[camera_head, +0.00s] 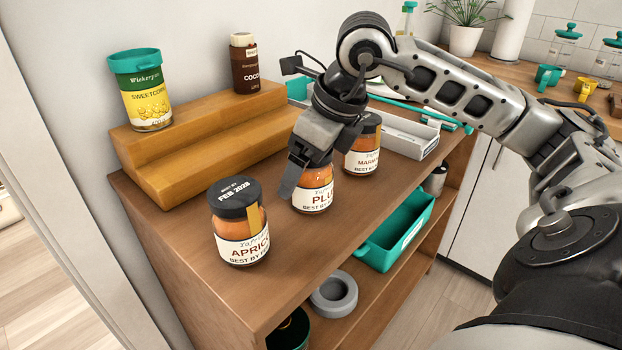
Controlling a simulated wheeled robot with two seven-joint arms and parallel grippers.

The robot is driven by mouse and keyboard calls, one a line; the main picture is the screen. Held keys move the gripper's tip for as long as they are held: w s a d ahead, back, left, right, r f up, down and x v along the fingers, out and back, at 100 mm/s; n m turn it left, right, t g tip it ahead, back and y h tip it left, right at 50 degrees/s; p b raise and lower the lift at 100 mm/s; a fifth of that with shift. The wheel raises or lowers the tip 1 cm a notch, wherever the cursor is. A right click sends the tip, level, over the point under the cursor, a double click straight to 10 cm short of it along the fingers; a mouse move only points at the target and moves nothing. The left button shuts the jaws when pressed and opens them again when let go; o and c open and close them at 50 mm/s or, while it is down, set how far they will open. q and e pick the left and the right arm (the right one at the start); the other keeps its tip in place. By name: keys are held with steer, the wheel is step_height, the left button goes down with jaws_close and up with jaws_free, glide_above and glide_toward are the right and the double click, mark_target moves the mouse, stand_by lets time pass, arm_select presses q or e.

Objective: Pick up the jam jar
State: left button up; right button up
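Three jam jars with dark lids stand in a row on the wooden shelf unit's top (190,222). The apricot jar (240,240) is nearest, its lid marked "BEST BY FEB 2028". The jar labelled "PLU…" (313,200) is in the middle. The jar labelled "MARM…" (362,160) is behind it to the right. My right gripper (302,178) points down at the middle jar and hides its lid. One finger shows at that jar's left side; the other is hidden, so I cannot tell whether it grips the jar. My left gripper is out of view.
A wooden step riser (205,135) along the wall holds a sweetcorn tin (147,105) and a brown cocoa container (245,70). A white tray (408,135) lies behind the jars. A teal bin (400,240) and a grey ring (334,294) are on the shelf below.

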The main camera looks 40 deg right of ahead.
steer(key=shift+c, duration=0.4)
steer(key=c, duration=1.4)
steer(key=shift+o, duration=0.2)
steer(key=shift+r, duration=0.15)
